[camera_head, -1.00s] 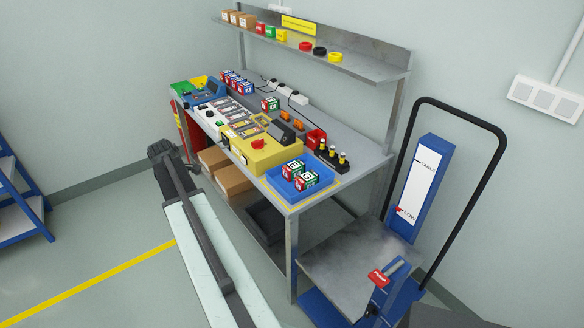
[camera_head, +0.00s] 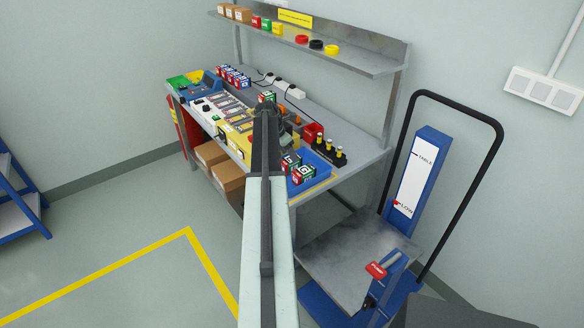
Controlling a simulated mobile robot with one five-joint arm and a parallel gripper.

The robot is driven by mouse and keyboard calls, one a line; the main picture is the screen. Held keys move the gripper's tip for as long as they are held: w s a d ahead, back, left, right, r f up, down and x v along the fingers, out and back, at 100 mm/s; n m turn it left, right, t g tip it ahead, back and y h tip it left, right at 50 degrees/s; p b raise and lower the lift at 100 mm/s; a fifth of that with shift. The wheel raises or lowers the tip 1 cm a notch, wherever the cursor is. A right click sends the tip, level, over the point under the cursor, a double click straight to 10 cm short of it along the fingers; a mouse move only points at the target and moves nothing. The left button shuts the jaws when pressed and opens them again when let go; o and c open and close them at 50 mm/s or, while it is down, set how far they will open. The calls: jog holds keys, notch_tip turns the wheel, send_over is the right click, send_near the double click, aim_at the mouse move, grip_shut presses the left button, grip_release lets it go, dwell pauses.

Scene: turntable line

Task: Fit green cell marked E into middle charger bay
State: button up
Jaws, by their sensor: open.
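My arm reaches forward over the workbench, and my gripper (camera_head: 267,110) is at its far end, open, with the jaws small and seen from behind. A green-and-red cell (camera_head: 266,97) stands on the bench just beyond it, partly covered. Two more green-and-red cells with white letters, a near one (camera_head: 304,174) and a far one (camera_head: 291,161), sit in a blue tray (camera_head: 322,178) at the bench's near end. I cannot read for sure which cell is marked E. The charger with its row of bays (camera_head: 228,106) lies left of my gripper; its middle bay is too small to judge.
A yellow box (camera_head: 232,141) is partly hidden by my arm. Blue cells (camera_head: 233,77) stand at the back left. A red bin (camera_head: 313,132) and a black holder with yellow-topped items (camera_head: 328,150) stand to the right. A shelf (camera_head: 350,60) overhangs the bench. A blue lift cart (camera_head: 360,250) stands at right.

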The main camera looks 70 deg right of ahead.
jog(key=b+x, duration=0.4)
jog(key=x, duration=0.1)
jog(key=shift+w+a+f+b, duration=0.1)
jog(key=shift+f+b, duration=0.15)
jog(key=shift+b, duration=0.1)
jog(key=shift+r, duration=0.2)
grip_shut()
notch_tip(320, 180, up, 10)
jog(key=p, duration=1)
jog(key=shift+r+p, duration=0.15)
jog(key=shift+p, duration=0.2)
